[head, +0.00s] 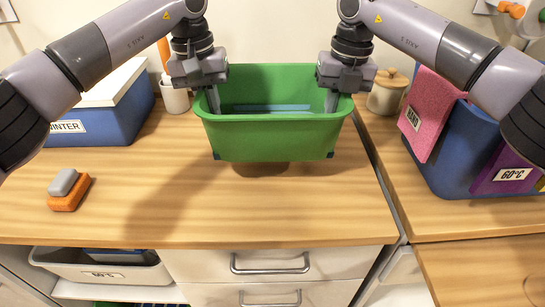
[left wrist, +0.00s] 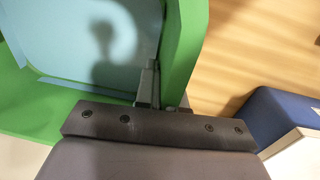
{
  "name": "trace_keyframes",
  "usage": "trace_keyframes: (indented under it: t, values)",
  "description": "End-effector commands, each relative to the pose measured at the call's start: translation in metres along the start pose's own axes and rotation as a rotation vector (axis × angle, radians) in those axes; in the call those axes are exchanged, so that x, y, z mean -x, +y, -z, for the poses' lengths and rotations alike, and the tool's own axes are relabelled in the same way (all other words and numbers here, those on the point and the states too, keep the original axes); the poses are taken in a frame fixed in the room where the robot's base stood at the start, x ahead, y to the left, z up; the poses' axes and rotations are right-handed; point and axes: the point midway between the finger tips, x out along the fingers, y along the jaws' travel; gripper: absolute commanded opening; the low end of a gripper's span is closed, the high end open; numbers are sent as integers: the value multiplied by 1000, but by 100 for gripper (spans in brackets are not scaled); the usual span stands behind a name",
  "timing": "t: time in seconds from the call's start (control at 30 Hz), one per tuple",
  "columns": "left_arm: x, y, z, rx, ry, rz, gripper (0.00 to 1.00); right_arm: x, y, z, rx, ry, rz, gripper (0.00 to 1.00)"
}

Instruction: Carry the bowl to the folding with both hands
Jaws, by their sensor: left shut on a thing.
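The green bowl (head: 275,138) is a rectangular tub with a pale blue inside bottom. It hangs level above the wooden counter, with its shadow below it. My left gripper (head: 213,100) is shut on the bowl's left wall. In the left wrist view the bowl's green wall (left wrist: 185,45) passes between the fingers. My right gripper (head: 331,101) is at the bowl's right wall, with one finger showing inside the rim; its other finger is hidden. No folding can be made out for certain.
A blue box labelled WINTER (head: 115,115) stands at the left. A sponge pair (head: 68,190) lies on the counter (head: 200,215). At the right are a lidded jar (head: 387,95) and a blue bin (head: 455,150) with hanging cloths. The counter's front middle is clear.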

Motion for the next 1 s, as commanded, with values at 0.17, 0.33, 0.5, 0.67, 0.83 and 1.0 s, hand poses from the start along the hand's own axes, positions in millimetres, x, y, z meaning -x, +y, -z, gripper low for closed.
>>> trace_keyframes:
  t: [0.17,0.33,0.5,0.67,0.83,1.0]
  values:
    - [-2,0,0,0,3,-1,0,-2,0,0,-1,-2,-1,0]
    - [-2,0,0,0,2,-1,0,-2,0,0,-1,-2,0,0]
    - [-2,0,0,0,2,-1,0,-2,0,0,-1,-2,-1,0]
    - [-6,-1,0,0,2,-1,0,-6,-1,0,-1,-2,0,0]
    - [-12,-1,0,1,2,-1,0,-12,-1,0,-1,-2,-1,0]
    - [-19,-2,0,1,2,-1,0,-20,-2,0,-1,-2,0,0]
